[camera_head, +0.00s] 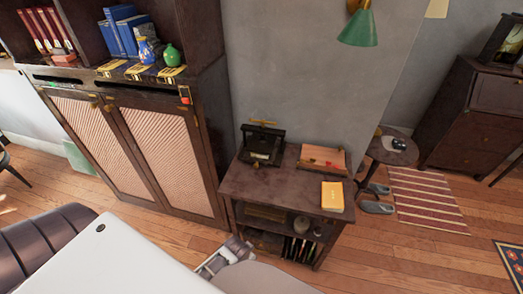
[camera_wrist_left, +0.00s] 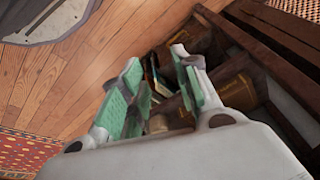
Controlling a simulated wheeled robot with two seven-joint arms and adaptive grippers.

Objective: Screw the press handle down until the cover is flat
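The press (camera_head: 261,150) is a small dark frame with a brass-coloured handle (camera_head: 263,122) on top. It stands at the back left of the low dark wooden cabinet (camera_head: 283,188) in the head view. The cover is too small and dark there to tell its tilt. My left gripper (camera_head: 236,246) is in front of and below the cabinet top, well apart from the press. In the left wrist view my left gripper (camera_wrist_left: 155,56) has its green-padded fingers spread, with nothing between them. The press is not recognisable in that view. My right gripper is not in view.
A reddish-brown board (camera_head: 323,159) and a yellow book (camera_head: 332,196) lie on the cabinet top, right of the press. The open shelves below hold books. A tall cabinet (camera_head: 165,150) stands left, and a small round table (camera_head: 391,151) right. A green wall lamp (camera_head: 359,28) hangs above.

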